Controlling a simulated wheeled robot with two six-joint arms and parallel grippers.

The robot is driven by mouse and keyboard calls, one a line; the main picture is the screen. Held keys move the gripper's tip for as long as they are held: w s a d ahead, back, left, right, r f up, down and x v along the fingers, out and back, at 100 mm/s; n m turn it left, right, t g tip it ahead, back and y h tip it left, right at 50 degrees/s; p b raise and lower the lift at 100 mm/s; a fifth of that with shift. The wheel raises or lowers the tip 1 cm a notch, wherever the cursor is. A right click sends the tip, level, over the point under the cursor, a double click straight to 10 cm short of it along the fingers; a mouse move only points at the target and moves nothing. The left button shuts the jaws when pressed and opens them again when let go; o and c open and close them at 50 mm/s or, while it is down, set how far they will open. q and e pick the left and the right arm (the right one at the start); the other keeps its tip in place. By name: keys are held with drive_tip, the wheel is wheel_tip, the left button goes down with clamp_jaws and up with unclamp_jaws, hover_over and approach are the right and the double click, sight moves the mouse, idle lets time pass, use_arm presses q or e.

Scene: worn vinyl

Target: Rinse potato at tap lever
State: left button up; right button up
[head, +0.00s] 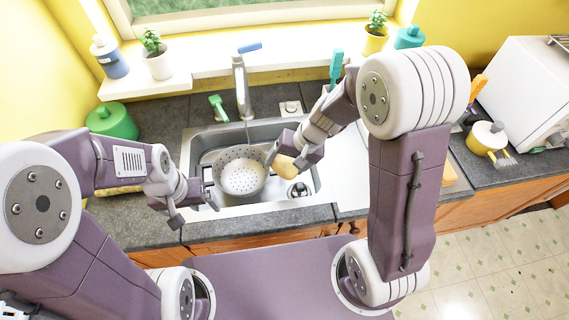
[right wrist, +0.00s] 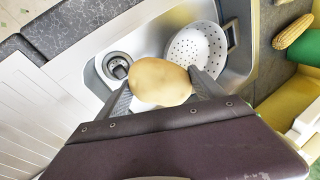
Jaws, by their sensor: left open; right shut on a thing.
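The potato (head: 284,164) is a pale tan oval held in my right gripper (head: 287,158), just right of the colander (head: 240,173) and over the sink. The right wrist view shows the potato (right wrist: 160,82) between both fingers. The tap (head: 241,88) stands behind the sink, with a blue lever (head: 250,47) on top. A thin stream seems to fall from its spout toward the colander, but I cannot be sure that it is water. My left gripper (head: 193,207) is open and empty at the sink's front left edge.
The steel sink (head: 307,205) has a drain fitting (head: 298,189) on its right side. A green brush (head: 218,107) lies left of the tap. A green pot (head: 112,122) stands at the left. The ribbed drainboard (head: 346,180) on the right looks clear.

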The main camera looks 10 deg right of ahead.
drive_tip(key=shift+w, duration=0.15)
drive_tip(key=w+a+f+p, duration=0.2)
drive_tip(key=w+a+p, duration=0.4)
drive_tip(key=w, duration=0.5)
drive_tip(key=shift+w+a+f+p, duration=0.35)
drive_tip(key=shift+a+f+p, duration=0.05)
drive_tip(key=shift+a, duration=0.25)
drive_tip(key=shift+d, duration=0.1)
drive_tip(key=shift+w+d, duration=0.3)
drive_tip(key=shift+d, duration=0.15)
drive_tip(key=shift+a, duration=0.1)
drive_tip(key=shift+s+a+b, duration=0.3)
drive_tip(key=shift+s+a, duration=0.05)
drive_tip(key=shift+a, duration=0.1)
drive_tip(key=shift+w+d, duration=0.1)
